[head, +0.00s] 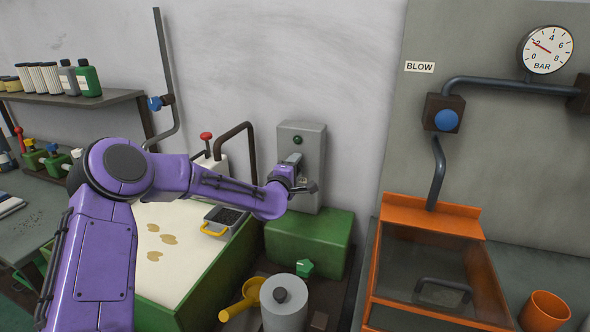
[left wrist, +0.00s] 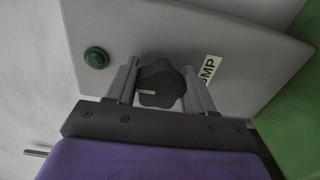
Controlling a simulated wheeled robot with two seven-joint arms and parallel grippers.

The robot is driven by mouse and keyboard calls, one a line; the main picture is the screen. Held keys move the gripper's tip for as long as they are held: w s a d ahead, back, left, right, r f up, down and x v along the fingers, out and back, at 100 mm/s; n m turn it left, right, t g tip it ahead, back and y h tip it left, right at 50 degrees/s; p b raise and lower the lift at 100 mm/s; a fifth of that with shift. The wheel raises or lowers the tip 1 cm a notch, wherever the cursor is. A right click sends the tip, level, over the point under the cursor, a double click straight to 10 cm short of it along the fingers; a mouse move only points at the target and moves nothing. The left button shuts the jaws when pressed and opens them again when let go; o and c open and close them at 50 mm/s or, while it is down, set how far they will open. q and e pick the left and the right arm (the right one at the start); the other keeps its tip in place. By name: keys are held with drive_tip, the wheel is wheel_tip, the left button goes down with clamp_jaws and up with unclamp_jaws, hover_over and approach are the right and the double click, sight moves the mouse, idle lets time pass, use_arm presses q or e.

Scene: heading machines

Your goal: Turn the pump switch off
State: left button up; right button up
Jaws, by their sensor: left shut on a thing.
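The pump switch is a dark lobed knob (left wrist: 160,84) with a pale pointer line, on a grey switch box (head: 302,140) fixed to the wall. A label ending in "MP" (left wrist: 208,70) sits beside the knob in the left wrist view. A green round lamp or button (left wrist: 96,58) is on the same box face. My left gripper (left wrist: 158,88) is shut on the knob, one finger on each side of it. In the head view the left gripper (head: 296,178) is in front of the box and hides the knob. My right gripper is not in view.
A green block (head: 308,240) stands below the box. A grey cylinder (head: 284,310) and a yellow scoop (head: 243,298) are in front of it. An orange-framed cabinet (head: 430,275) stands at the right. A pressure gauge (head: 545,50) hangs at upper right.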

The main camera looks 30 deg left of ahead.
use_arm(q)
drive_tip(key=o, duration=1)
drive_tip(key=shift+o, duration=0.2)
drive_tip(key=b+v, duration=0.2)
drive_tip(key=v, duration=0.8)
drive_tip(key=shift+s, duration=0.2)
drive_tip(key=shift+d, duration=0.15)
drive_tip(key=shift+f, duration=0.1)
